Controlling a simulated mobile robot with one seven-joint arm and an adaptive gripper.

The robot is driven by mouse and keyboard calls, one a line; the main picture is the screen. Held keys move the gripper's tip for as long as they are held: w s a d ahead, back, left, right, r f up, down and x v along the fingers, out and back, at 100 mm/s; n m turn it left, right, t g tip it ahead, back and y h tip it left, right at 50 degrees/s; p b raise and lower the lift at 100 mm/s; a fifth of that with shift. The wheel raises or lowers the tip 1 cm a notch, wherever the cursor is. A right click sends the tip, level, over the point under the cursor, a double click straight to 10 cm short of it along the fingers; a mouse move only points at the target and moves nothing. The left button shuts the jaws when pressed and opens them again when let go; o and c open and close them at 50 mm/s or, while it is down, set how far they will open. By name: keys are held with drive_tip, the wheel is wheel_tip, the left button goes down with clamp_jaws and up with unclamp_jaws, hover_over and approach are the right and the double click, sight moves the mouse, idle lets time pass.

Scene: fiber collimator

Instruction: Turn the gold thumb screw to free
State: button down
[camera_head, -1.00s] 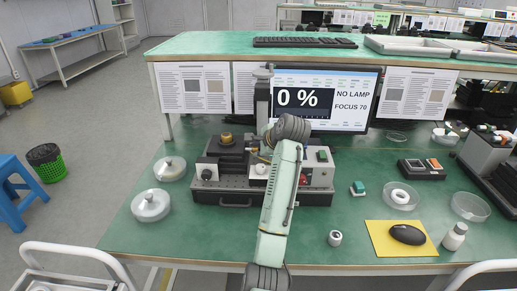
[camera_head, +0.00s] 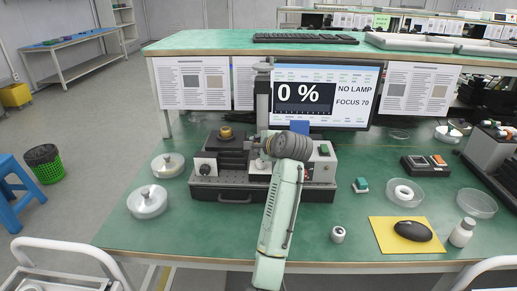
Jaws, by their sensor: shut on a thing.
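A dark bench device (camera_head: 232,180) stands on the green table below the monitor. A gold round knob (camera_head: 226,133) sits upright on its left part. My gripper (camera_head: 254,147) is at the device's middle, just right of that knob, shut on a small part there. I take that part to be the gold thumb screw, but the fingertips and the screw are too small and covered to see clearly. My pale green arm reaches in from the front and hides part of the device's middle.
The monitor (camera_head: 325,97) reads 0 %, NO LAMP, FOCUS 70.

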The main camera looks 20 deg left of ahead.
drive_tip(key=c, duration=1.4)
unclamp_jaws()
drive_tip(key=shift+c, duration=0.2)
